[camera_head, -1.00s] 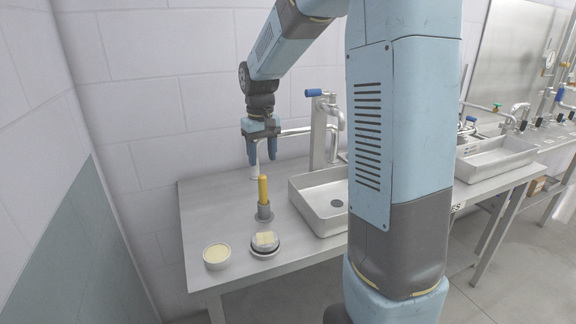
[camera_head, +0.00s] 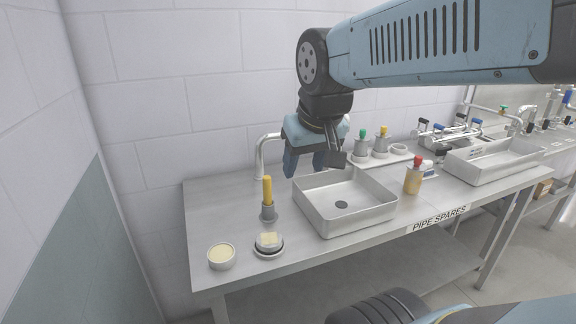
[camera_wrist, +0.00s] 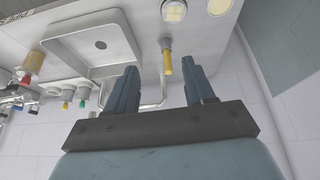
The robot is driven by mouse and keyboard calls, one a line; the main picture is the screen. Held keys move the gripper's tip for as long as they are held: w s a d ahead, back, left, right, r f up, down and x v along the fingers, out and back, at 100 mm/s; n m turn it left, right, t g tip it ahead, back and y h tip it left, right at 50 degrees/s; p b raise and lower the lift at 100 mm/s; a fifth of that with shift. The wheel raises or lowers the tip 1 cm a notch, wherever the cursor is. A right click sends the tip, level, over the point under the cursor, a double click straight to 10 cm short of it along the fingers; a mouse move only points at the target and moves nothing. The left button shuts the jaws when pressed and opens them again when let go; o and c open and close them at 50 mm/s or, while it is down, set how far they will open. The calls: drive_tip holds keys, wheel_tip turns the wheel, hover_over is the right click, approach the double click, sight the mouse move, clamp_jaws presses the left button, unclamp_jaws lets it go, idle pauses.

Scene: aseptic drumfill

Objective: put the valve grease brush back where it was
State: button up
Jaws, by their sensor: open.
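A yellow-handled tool (camera_head: 267,190), which looks like the valve grease brush, stands upright in a grey cup-shaped holder (camera_head: 268,212) on the steel bench. Its lower end is hidden in the holder. My gripper (camera_head: 312,166) is open and empty, up and to the right of the tool, over the back left part of the sink basin in the head view. In the wrist view, the tool (camera_wrist: 168,64) shows beyond and between the open fingers (camera_wrist: 163,72), apart from them.
A white bowl of pale contents (camera_head: 222,256) and a round dish with a pale block (camera_head: 268,244) sit at the bench's front left. The sink basin (camera_head: 310,214) is right of the holder. A red-topped bottle (camera_head: 413,179) stands right of the sink. A tap (camera_head: 261,155) rises behind.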

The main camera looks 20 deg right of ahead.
drive_tip(key=shift+s+d+f+t, duration=0.15)
drive_tip(key=shift+s+d, duration=0.2)
drive_tip(key=shift+s, duration=0.3)
drive_tip(key=shift+s+d+f+t, duration=0.15)
drive_tip(key=shift+s+d, duration=0.2)
drive_tip(key=shift+s, duration=0.25)
idle(0.3)
